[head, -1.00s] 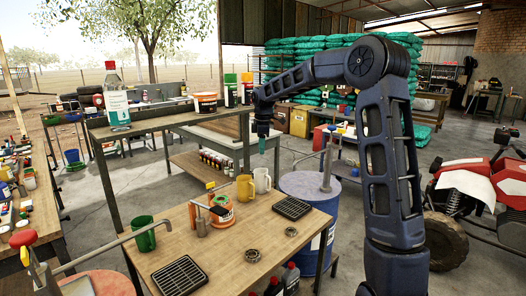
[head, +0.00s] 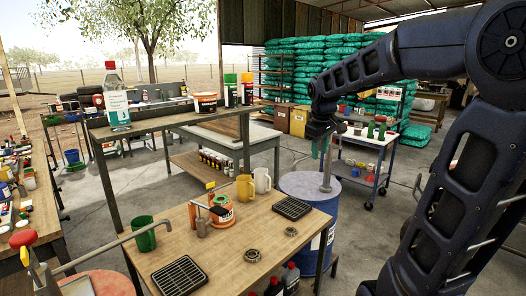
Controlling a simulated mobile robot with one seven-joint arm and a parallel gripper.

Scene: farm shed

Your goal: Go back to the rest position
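My gripper (head: 317,148) hangs pointing down from the end of my dark blue arm, right of the picture's middle. It shows small, in front of the far shelves and close in the picture to the grey pump (head: 327,165) on the blue drum (head: 308,187). I cannot tell whether it touches the pump. A narrow teal part shows at its tip; whether the fingers are apart is too small to tell. No held object can be made out.
The wooden workbench (head: 222,250) holds a green mug (head: 144,233), a yellow mug (head: 245,188), a white mug (head: 262,180) and black grates (head: 180,275). A wheeled cart (head: 372,143) stands behind the drum.

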